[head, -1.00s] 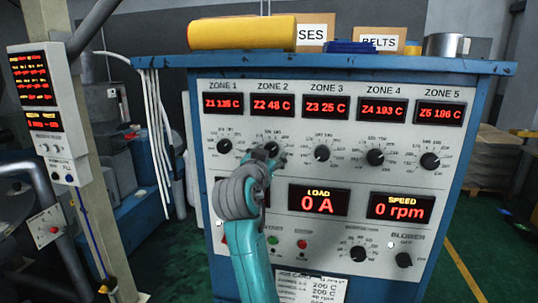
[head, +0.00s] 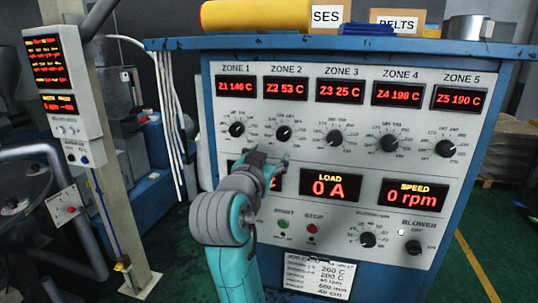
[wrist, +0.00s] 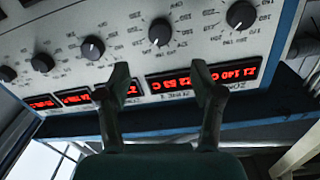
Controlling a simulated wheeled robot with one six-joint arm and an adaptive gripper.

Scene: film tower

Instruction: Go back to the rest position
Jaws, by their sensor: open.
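My gripper (head: 266,160) is in front of the control panel (head: 300,235), below the Zone 2 knob (head: 283,133) in the head view. In the wrist view my gripper (wrist: 163,82) shows two fingers apart with nothing between them. The panel appears upside down there, with its displays and several black knobs, such as one dark knob (wrist: 160,32). The fingers overlap the displays in that view; I cannot tell any contact. My arm hides part of the panel's left side, including most of one display. The Zone 1 display (head: 236,88) reads 140 C and Zone 2 (head: 286,88) reads 53 C.
On the cabinet's top lie a yellow roll (head: 256,15), two labelled boxes and a blue item (head: 367,29). A post with a readout box (head: 62,80) stands at the left, with pipes and machines behind. Green floor (head: 490,225) is open at the right.

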